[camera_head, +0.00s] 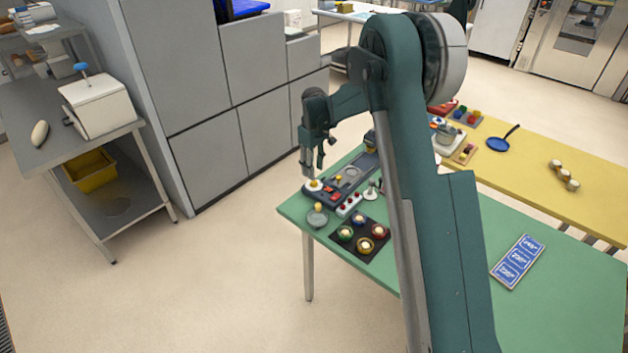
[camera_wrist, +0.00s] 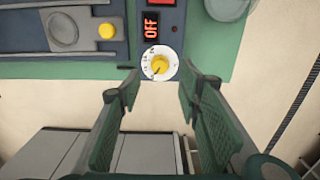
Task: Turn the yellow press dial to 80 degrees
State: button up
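The yellow press dial (camera_wrist: 159,67) sits on a white numbered disc at the edge of a dark panel in the wrist view. Its exact setting is too small to read. A display (camera_wrist: 151,25) above it reads OFF in red. My gripper (camera_wrist: 155,88) is open, with its two green fingers spread to the left and right of the dial and nothing between them. In the head view the dial (camera_head: 315,184) shows at the near left end of the panel on the green table (camera_head: 300,209), with my gripper (camera_head: 309,172) just above it.
A yellow button (camera_wrist: 106,31) and a round grey plate (camera_wrist: 63,28) lie left of the dial. A dark tray (camera_head: 374,232) with coloured cups stands nearby on the green table. A blue price board (camera_head: 518,262) lies at the right. A grey side table (camera_head: 90,145) stands apart at the left.

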aim_at(314, 183)
jog(key=shift+f, duration=3.05)
jog(key=c, duration=0.9)
